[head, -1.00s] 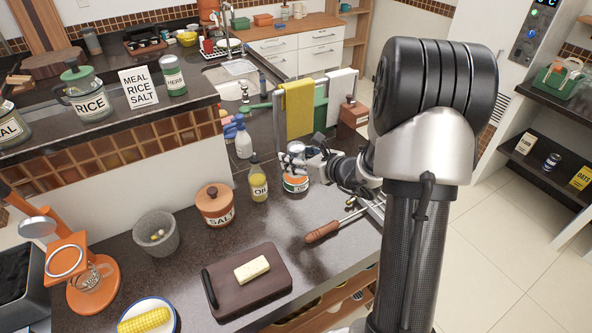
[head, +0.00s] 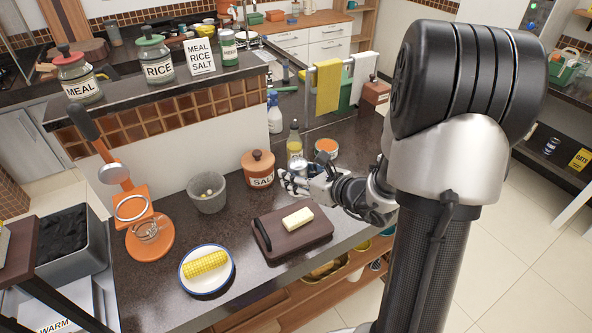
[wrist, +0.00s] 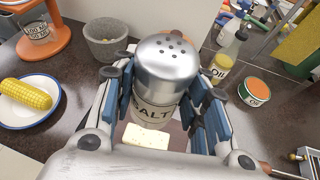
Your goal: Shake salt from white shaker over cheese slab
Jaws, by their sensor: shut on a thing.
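My gripper (wrist: 162,105) is shut on a salt shaker (wrist: 166,62) with a perforated silver top and a pale body labelled SALT. The shaker looks upright, with its holed top up. In the head view my gripper (head: 297,183) is beyond and above the cutting board, right of the salt canister. The pale yellow cheese slab (head: 298,219) lies on the dark brown cutting board (head: 285,243). In the wrist view the cheese (wrist: 147,135) shows below the shaker, between the fingers. The shaker is mostly hidden by the gripper in the head view.
A brown salt canister (head: 258,170), an oil bottle (head: 294,146) and an orange-labelled can (head: 326,149) stand near my gripper. A grey bowl (head: 207,194) and a plate with corn (head: 206,271) are to the left. The counter's front edge runs close to the board.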

